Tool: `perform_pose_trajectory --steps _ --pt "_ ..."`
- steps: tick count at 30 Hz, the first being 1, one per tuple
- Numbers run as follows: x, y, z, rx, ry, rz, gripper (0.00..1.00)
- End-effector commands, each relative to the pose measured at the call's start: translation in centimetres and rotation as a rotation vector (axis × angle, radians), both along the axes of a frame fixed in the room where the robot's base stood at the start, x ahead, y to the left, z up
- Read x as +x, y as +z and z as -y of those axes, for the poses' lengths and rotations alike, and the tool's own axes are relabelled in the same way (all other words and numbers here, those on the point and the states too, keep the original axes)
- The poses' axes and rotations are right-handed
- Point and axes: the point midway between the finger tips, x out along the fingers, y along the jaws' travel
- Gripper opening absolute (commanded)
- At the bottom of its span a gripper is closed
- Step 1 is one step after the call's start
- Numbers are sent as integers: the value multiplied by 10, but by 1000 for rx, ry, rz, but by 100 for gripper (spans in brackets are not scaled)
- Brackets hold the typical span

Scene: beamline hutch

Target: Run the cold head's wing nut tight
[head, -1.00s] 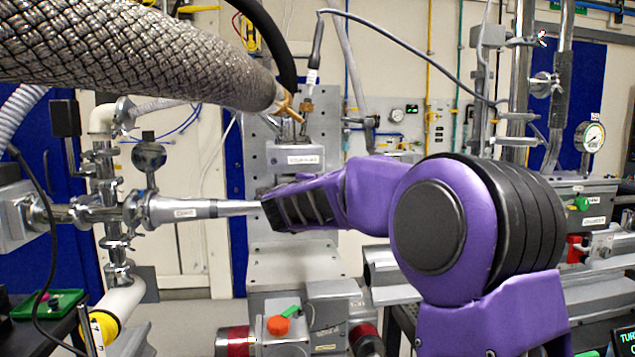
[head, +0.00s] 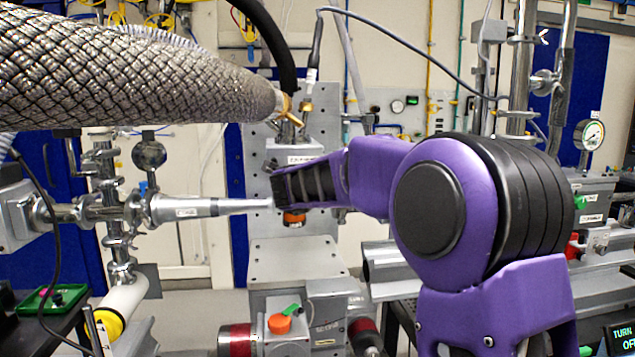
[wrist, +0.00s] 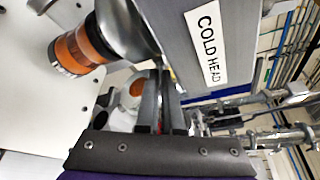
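The cold head is a grey box (head: 294,152) on an upright perforated plate in the head view. In the wrist view its side (wrist: 178,30) with the "COLD HEAD" label fills the upper middle. An orange-banded cylinder (wrist: 78,50) beside a shiny rounded metal part sits left of it; an orange band (head: 293,218) also shows below the box in the head view. My gripper (wrist: 160,75) points in beside the box, its two dark fingers close together. Whether anything is between the fingertips is unclear. I cannot make out the wing nut. In the head view my wrist hides the gripper.
A thick braided hose (head: 130,75) crosses the upper left. A tapered metal tube (head: 205,208) ends close to my wrist. A grey block with an orange knob (head: 279,324) stands below. Rails and a pressure gauge (head: 592,134) are at right.

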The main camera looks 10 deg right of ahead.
Motion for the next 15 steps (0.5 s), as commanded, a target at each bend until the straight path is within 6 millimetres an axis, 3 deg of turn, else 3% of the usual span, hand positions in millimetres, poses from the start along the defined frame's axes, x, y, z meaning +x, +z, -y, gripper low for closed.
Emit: perform_pose_trajectory --steps 7,12,15 --pt "0 0 0 -1 1 -1 0" --pt "0 0 0 -1 1 -1 31" --pt "0 0 0 -1 0 0 35"
